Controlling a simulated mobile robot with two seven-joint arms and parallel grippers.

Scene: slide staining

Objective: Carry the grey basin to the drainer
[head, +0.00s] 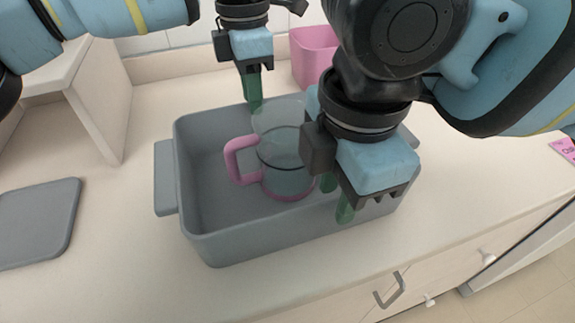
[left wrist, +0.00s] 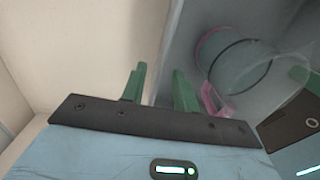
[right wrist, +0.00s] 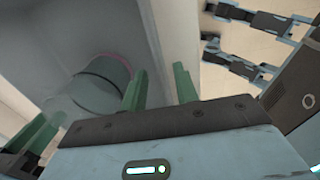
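The grey basin (head: 225,235) stands level on the counter in the head view. A clear jug with a pink handle (head: 235,160) stands inside it. My left gripper (head: 253,88) is at the far wall of the basin; in the left wrist view its fingers (left wrist: 160,88) are apart, on either side of the wall. My right gripper (head: 337,192) is at the near wall, one finger inside and one outside; the right wrist view shows its fingers (right wrist: 160,86) apart with the wall between them. I cannot identify a drainer.
A flat grey board (head: 40,220) lies on the counter (head: 120,265) at the left. A beige upright panel (head: 98,105) stands behind it. A pink container (head: 313,55) stands behind the basin. A drawer handle (head: 390,290) is below the counter's front edge.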

